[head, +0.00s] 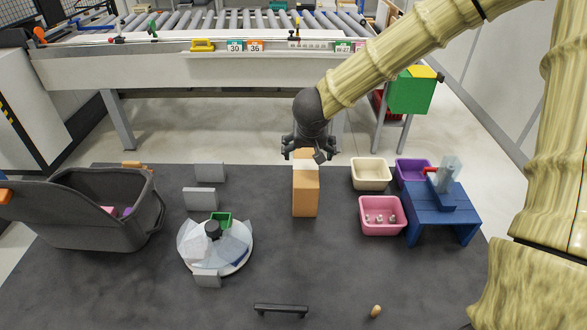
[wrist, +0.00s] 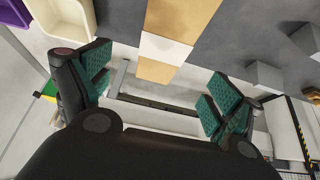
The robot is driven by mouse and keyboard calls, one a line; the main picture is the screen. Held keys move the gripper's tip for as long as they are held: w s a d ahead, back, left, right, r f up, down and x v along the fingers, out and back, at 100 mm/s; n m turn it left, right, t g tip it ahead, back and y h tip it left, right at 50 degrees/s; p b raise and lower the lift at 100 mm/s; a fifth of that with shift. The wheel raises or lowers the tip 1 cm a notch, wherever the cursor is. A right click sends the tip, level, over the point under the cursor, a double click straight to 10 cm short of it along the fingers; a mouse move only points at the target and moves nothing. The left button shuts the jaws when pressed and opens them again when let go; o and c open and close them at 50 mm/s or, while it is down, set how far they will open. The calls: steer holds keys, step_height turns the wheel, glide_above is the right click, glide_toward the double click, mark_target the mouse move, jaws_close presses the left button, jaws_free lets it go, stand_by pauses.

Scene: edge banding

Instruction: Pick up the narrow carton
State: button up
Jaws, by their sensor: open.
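The narrow carton (head: 306,196) is a tan-orange box standing on the dark table, with a pale band near its top. My gripper (head: 308,156) is at its upper, far end, fingers spread and pointing down, and partly covers its top. In the wrist view the carton (wrist: 182,18) comes in from the top edge, with its white band (wrist: 165,48) in front of the gap between the fingers. The open gripper (wrist: 158,84) has one green-padded finger to each side, apart from the carton. I cannot tell how deep the fingers reach along it.
Cream (head: 370,174), purple (head: 412,171) and pink (head: 382,216) bins and a blue stand (head: 442,207) are to the right. Grey plates (head: 200,199), a round turntable (head: 243,256) and a dark grey bin (head: 75,232) are left. A black handle (head: 281,309) lies in front.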

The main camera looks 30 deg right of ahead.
mark_target(306, 165)
steer(key=shift+d+f, duration=0.15)
steer(key=shift+f, duration=0.05)
steer(key=shift+d+f, duration=0.1)
steer(key=shift+f, duration=0.15)
steer(key=shift+s+d+f, duration=0.1)
steer(key=shift+s+f, duration=0.15)
steer(key=shift+f, duration=0.05)
steer(key=shift+s+d, duration=0.1)
steer(key=shift+s, duration=0.15)
steer(key=w+f, duration=0.3)
steer(key=shift+s+d, duration=0.1)
steer(key=shift+s, duration=0.3)
steer(key=shift+f, duration=0.3)
steer(key=shift+w+f+p, duration=0.35)
steer(key=shift+w+f, duration=0.5)
steer(key=shift+f, duration=0.2)
steer(key=shift+w+d+f, duration=0.1)
steer(key=shift+d+f, duration=0.1)
steer(key=shift+f, duration=0.4)
steer(key=shift+w+f, duration=0.25)
steer(key=shift+s+r, duration=0.1)
